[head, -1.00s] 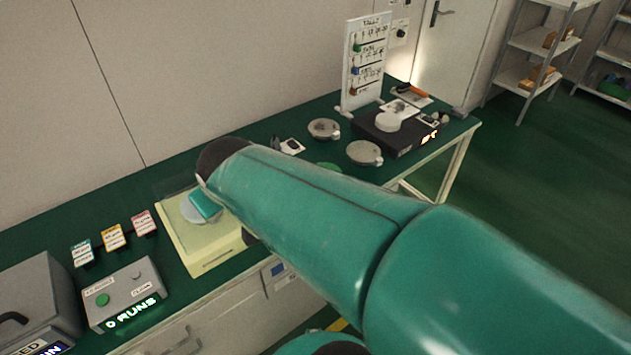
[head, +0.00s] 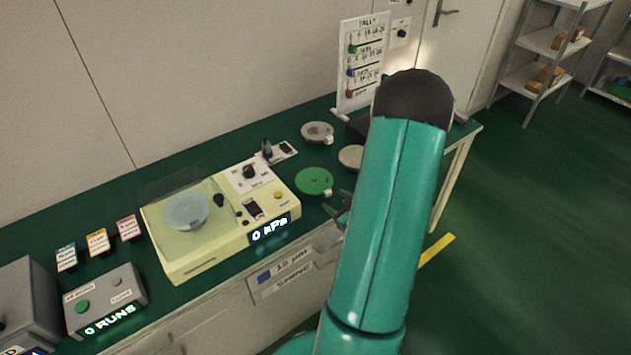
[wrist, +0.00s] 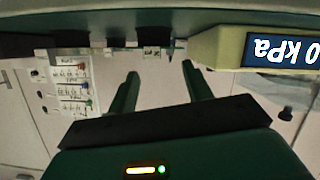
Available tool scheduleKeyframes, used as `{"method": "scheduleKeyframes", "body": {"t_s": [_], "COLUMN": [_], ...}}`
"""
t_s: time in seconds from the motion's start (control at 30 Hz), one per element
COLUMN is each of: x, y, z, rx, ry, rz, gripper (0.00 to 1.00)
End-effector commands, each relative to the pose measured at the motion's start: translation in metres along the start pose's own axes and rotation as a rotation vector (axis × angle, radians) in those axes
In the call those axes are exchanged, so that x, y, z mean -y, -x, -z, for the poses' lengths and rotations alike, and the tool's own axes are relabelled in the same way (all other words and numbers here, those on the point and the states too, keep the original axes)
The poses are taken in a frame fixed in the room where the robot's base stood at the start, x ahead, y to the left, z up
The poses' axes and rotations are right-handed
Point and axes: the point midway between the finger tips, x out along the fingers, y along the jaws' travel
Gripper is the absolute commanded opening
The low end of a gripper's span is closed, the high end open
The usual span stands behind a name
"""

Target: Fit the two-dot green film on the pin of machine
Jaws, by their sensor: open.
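A green disc with a small tab, the green film (head: 314,181), lies flat on the bench right of the pale yellow machine (head: 185,262) in the head view. Its dots are too small to make out. The machine has a round grey plate (head: 187,211) under a clear cover and a display reading 0 kPa; I cannot make out a pin. My gripper (head: 340,207) is partly hidden by my arm, just right of the green film near the bench's front edge. In the wrist view its two fingers (wrist: 162,85) are apart with nothing between them.
Two grey tabbed discs (head: 317,132) (head: 350,157) lie behind the film. A tally board (head: 361,65) stands at the back right; a black box beside it is mostly hidden by my arm. Several small cards (head: 97,241) and a RUNS box (head: 105,299) stand at left.

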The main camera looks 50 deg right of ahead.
Motion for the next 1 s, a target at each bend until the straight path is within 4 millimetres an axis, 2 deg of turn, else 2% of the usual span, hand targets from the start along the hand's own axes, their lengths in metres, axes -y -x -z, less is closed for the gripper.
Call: {"method": "scheduleKeyframes", "body": {"t_s": [0.03,0.13,0.3,0.4,0.47,0.57,0.83,1.0], "x": [-0.001,0.002,0.005,0.006,0.005,0.004,-0.001,-0.002], "y": [0.013,0.035,0.066,0.073,0.071,0.057,0.009,-0.006], "z": [-0.022,-0.046,-0.068,-0.071,-0.07,-0.065,-0.049,-0.044], "rx": [-0.042,-0.149,-0.286,-0.323,-0.332,-0.335,-0.332,-0.331], "ry": [-0.048,-0.122,-0.212,-0.232,-0.236,-0.234,-0.234,-0.234], "rz": [-0.004,-0.01,-0.033,-0.041,-0.041,-0.038,-0.039,-0.041], "gripper": [0.5,0.5,0.5,0.5,0.5,0.5,0.5,0.5]}}
